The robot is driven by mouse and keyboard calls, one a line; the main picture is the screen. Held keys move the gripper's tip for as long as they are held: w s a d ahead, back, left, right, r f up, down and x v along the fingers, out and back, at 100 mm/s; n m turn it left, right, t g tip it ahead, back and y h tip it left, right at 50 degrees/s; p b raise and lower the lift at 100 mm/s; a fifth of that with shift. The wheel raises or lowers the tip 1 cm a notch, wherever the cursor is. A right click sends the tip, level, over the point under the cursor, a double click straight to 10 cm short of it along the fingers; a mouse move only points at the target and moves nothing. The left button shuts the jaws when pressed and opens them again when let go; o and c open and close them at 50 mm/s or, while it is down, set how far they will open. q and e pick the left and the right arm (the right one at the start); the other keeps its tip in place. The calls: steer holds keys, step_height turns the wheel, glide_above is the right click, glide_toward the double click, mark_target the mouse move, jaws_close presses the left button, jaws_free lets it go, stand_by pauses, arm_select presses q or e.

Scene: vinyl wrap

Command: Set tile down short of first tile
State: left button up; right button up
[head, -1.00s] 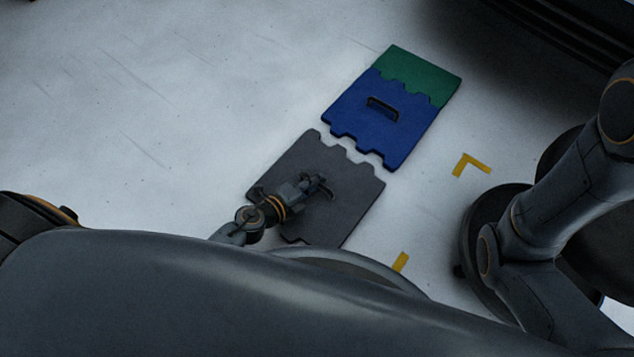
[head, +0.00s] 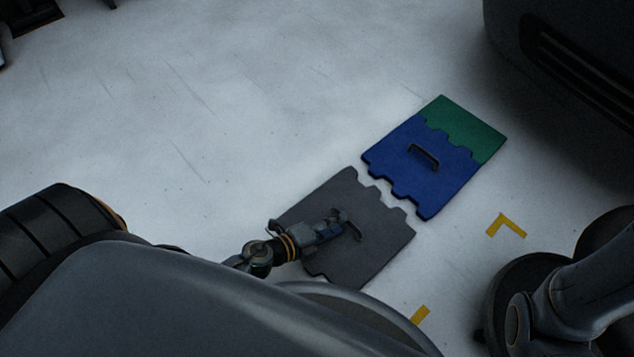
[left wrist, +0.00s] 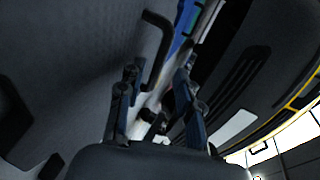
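A dark grey tile (head: 385,248) with notched edges lies flat, just short of the blue tile (head: 400,150). A narrow strip of floor shows between their notched edges. The blue tile has a dark handle and meets a green tile (head: 468,126) on its far side. My left gripper (head: 343,224) is at the grey tile's handle (head: 352,232). In the left wrist view its fingers (left wrist: 158,75) stand apart, with the handle (left wrist: 163,50) between and just beyond the tips. Whether the grey tile fully touches the floor is hard to tell. My right gripper is out of view.
Yellow corner marks (head: 508,225) and (head: 420,315) are on the pale floor to the right of the tiles. A large dark body (head: 560,80) stands at the upper right. The floor left of the tiles is clear.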

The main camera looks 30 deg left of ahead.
arm_select(q)
steer(key=p+v, duration=0.1)
steer(key=v, duration=0.5)
steer(key=shift+s+a+r, duration=0.1)
steer(key=shift+s, duration=0.05)
steer(key=shift+s+a+r, duration=0.15)
steer(key=shift+s+a, duration=0.05)
steer(key=shift+s, duration=0.2)
